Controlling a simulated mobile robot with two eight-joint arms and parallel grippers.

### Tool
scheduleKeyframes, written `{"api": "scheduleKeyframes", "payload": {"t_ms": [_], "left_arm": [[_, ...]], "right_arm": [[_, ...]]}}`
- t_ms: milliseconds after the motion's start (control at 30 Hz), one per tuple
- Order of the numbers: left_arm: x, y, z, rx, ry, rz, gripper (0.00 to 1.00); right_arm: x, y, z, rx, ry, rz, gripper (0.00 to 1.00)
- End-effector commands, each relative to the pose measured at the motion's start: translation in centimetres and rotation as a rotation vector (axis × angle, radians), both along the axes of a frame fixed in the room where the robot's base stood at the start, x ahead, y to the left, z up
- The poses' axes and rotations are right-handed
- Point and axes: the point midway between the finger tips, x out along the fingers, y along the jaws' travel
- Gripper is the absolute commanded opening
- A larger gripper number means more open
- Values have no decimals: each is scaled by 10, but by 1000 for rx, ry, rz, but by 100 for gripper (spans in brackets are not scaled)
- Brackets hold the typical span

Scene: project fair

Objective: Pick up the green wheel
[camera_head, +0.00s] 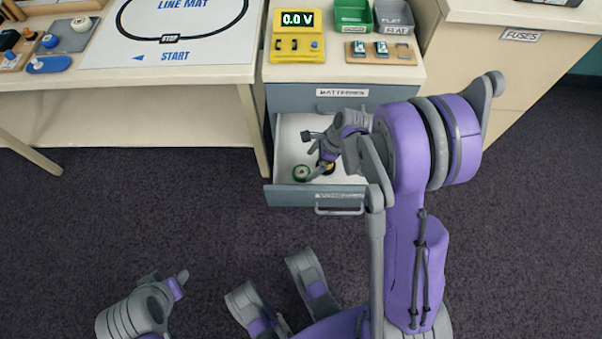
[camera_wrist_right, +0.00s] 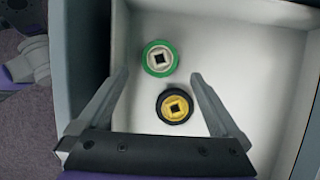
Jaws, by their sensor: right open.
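The green wheel (camera_head: 301,172) has a pale hub with a square hole and lies flat in the open white drawer (camera_head: 287,143). In the right wrist view the green wheel (camera_wrist_right: 160,58) is whole and unobstructed, just beyond and between my fingertips. A black wheel with a yellow hub (camera_wrist_right: 175,106) lies close to it, nearer the gripper base; in the head view it is partly hidden by my gripper. My right gripper (camera_head: 308,157) is open and empty above the drawer; its two fingers show in the wrist view (camera_wrist_right: 160,76). My left gripper's fingers do not show.
A yellow voltage meter (camera_head: 297,46), green bin (camera_head: 352,17) and grey bin (camera_head: 394,18) stand on the cabinet above the drawer. A table with a line mat (camera_head: 170,30) is at left, a FUSES cabinet (camera_head: 520,60) at right. The drawer walls surround the wheels. The dark floor is clear.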

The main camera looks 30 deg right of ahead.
Motion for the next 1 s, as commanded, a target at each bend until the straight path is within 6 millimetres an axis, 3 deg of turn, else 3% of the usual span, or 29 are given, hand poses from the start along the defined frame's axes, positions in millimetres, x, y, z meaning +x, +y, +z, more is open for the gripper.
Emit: {"api": "scheduleKeyframes", "payload": {"t_ms": [433, 700, 1000], "left_arm": [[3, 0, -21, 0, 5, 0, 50], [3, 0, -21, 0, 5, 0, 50], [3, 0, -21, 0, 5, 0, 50]], "right_arm": [[13, 21, -47, -1, -1, 3, 100], [14, 22, -50, -2, -1, 1, 98], [14, 22, -50, -2, -1, 1, 44]]}}
